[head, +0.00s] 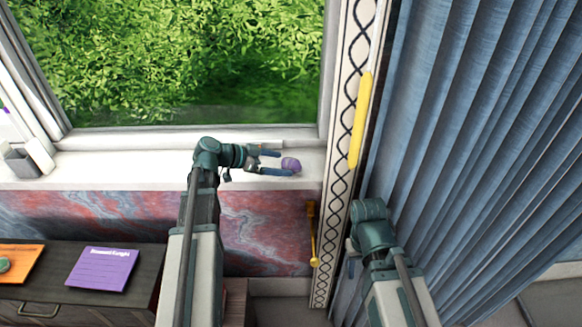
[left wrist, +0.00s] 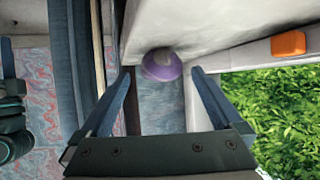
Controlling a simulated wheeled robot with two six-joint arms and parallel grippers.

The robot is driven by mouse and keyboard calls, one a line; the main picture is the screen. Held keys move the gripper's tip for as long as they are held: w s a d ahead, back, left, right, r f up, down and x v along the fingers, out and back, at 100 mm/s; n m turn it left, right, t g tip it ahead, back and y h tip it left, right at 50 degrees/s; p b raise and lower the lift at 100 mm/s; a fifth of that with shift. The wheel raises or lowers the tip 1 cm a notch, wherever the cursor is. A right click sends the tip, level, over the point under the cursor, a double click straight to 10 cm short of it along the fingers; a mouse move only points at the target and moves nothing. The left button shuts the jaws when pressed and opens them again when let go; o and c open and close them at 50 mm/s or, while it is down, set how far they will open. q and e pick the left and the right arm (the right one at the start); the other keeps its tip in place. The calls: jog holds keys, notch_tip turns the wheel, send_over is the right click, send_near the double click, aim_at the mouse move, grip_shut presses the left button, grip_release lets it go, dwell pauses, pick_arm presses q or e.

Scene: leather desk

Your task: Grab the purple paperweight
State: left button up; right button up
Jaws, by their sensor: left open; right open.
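The purple paperweight (head: 291,164) is a small rounded object on the white window sill, near its right end. My left gripper (head: 283,163) is open, and its blue fingers point right at the paperweight, with the tips close beside it. In the left wrist view, the paperweight (left wrist: 162,66) lies ahead, in line with the gap between the two open fingers (left wrist: 160,74). A paler part rises from its purple base. I cannot tell whether the fingertips touch it. My right arm is low at the right, in front of the curtain, and its jaws are hidden.
The window frame (head: 200,138) runs behind the sill. A patterned trim strip (head: 338,150) with a yellow bar (head: 361,120) and a blue curtain (head: 470,130) stand to the right. A dark cabinet (head: 60,300) carries a purple notepad (head: 103,269). The sill left of my gripper is mostly clear.

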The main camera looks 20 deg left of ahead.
aim_at(286, 163)
pick_arm(q)
jog(key=b+x, duration=0.2)
jog(key=x, duration=0.3)
jog(key=shift+w+r, duration=0.1)
jog(key=shift+r, duration=0.05)
jog(key=c, duration=1.5)
jog(key=shift+r, duration=0.2)
notch_tip(286, 163, up, 10)
jog(key=p, duration=1)
jog(key=shift+f, duration=0.1)
